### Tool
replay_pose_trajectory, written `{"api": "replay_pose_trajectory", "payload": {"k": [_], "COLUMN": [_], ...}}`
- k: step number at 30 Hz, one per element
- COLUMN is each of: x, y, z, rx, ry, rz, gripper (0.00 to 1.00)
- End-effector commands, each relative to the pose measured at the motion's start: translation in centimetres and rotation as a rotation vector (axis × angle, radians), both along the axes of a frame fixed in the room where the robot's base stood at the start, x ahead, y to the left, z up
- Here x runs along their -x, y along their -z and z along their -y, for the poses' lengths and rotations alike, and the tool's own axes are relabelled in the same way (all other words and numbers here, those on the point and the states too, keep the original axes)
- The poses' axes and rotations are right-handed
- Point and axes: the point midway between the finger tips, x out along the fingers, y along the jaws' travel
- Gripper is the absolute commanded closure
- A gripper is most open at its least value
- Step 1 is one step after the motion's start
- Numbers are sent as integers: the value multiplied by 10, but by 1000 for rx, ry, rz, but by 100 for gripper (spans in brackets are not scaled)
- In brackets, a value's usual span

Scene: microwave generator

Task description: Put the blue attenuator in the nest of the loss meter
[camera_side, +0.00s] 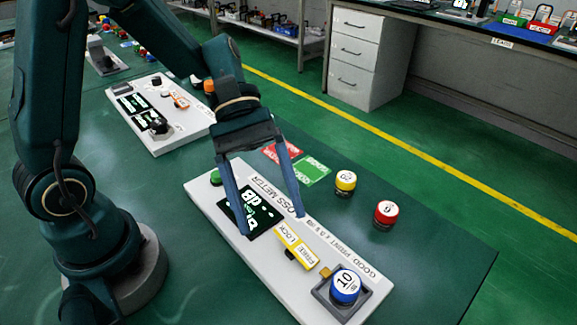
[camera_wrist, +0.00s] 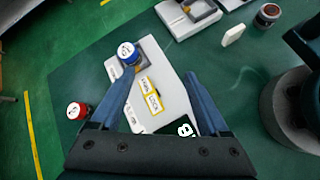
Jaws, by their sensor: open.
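The loss meter (camera_side: 215,208) is a long white panel with a dark screen showing "dB". The blue attenuator (camera_side: 345,288), with a white "10" top, stands in the dark grey square nest (camera_side: 322,294) at the panel's near right end. I cannot tell whether it sits fully down. In the wrist view the blue attenuator (camera_wrist: 128,53) is beyond the left fingertip. My gripper (camera_side: 272,224) is open and empty, its fingers over the screen and the panel's middle, apart from the attenuator. A yellow lock piece (camera_side: 297,246) marked "LOCK" and "FIRST" lies between the screen and nest.
A yellow attenuator (camera_side: 345,182) and a red attenuator (camera_side: 386,214) stand on the green bench behind the meter. Red and green cards (camera_side: 312,170) lie near them. A second white panel (camera_side: 165,135) is further back. The bench right of the red attenuator is clear.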

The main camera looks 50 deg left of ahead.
Motion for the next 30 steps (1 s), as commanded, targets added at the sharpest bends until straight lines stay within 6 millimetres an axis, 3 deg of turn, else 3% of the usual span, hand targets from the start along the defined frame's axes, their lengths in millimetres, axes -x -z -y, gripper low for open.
{"api": "replay_pose_trajectory", "payload": {"k": [9, 18, 30], "x": [36, 44, 43], "y": [-21, -42, -51], "z": [-38, -80, -95], "rx": [-366, -714, -841], "ry": [368, 623, 699], "rz": [501, 906, 1032], "gripper": [21, 21, 21]}}
